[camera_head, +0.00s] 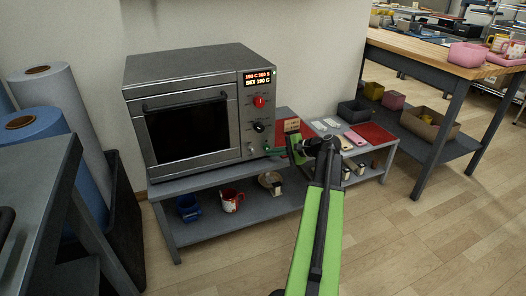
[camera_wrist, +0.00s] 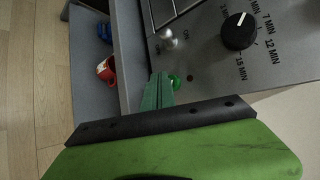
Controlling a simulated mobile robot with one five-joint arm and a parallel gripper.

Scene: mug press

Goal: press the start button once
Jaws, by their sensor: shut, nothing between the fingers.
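The mug press is a grey oven-like machine (camera_head: 190,110) with a dark window and a control panel on its right side. In the wrist view a green round button (camera_wrist: 176,81) shows on the panel, partly covered by my fingers. My gripper (camera_head: 270,152) is shut and empty at the panel's lower part in the head view. In the wrist view my green fingertips (camera_wrist: 160,76) are just beside the button in the picture. I cannot tell whether they touch it or the panel.
The panel also has a lit display (camera_head: 258,77), a red knob (camera_head: 258,101), a black timer knob (camera_wrist: 239,31) and a metal toggle switch (camera_wrist: 168,40). Mugs, one red (camera_head: 231,200), stand on the shelf below. A low side table (camera_head: 372,143) stands to the right.

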